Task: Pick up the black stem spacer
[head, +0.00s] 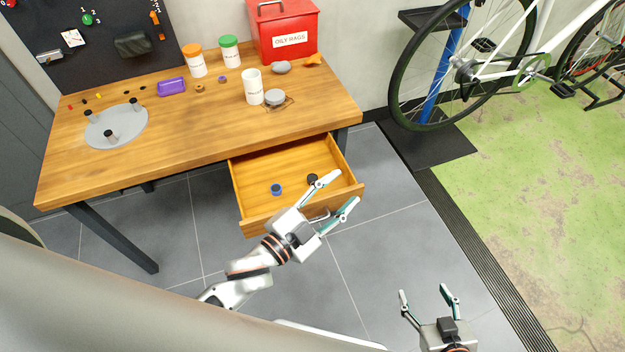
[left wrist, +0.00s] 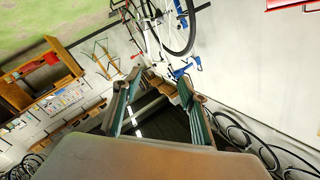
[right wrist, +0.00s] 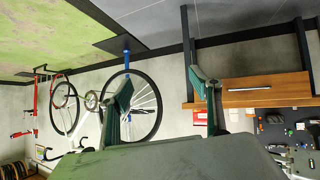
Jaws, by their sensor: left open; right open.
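The black stem spacer (head: 312,178) is a small dark ring lying in the open wooden drawer, toward its right side. A blue ring (head: 276,189) lies to its left in the same drawer. My left gripper (head: 341,191) is open and empty near the drawer's front right corner in the head view, with one finger appearing close to the black spacer. Its open fingers also show in the left wrist view (left wrist: 160,88), which does not show the spacer. My right gripper (head: 425,291) is open and empty over the floor at the lower right, away from the drawer.
The drawer's front wall (head: 290,213) stands between the rings and the room. The workbench top (head: 190,130) holds a grey round plate (head: 117,127), white jars, a purple block (head: 171,86) and a red bin (head: 284,30). A bicycle stands at the upper right. Floor right of the drawer is clear.

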